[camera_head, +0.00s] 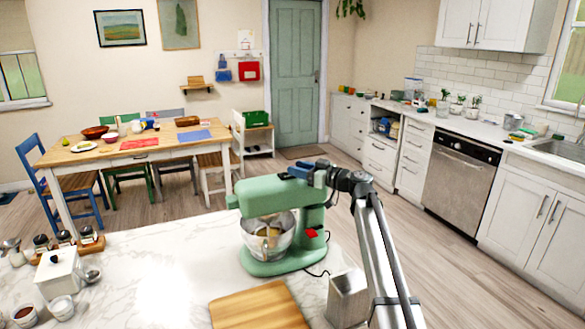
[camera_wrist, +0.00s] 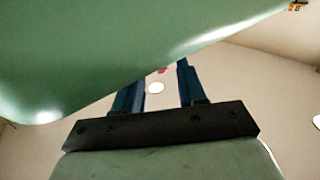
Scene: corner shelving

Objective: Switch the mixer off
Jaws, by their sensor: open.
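The pale green stand mixer (camera_head: 262,196) stands on the white marble counter, its metal bowl (camera_head: 268,238) under the head. A red switch (camera_head: 311,233) shows on the lower side of its column. My gripper (camera_head: 298,171), with blue fingers, is at the top rear of the mixer head, above the switch and apart from it. In the wrist view, the fingers (camera_wrist: 158,88) are spread with nothing held between them. A large green surface, apparently the mixer (camera_wrist: 70,55), fills the upper left there. Whether the gripper touches the mixer head cannot be told.
A wooden board (camera_head: 258,306) lies in front of the mixer, with a metal block-shaped item (camera_head: 347,298) to its right. A white box (camera_head: 58,273), jars and cups stand at the left. A dark cord runs from the mixer's base. Bare marble (camera_head: 160,265) lies left of the mixer.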

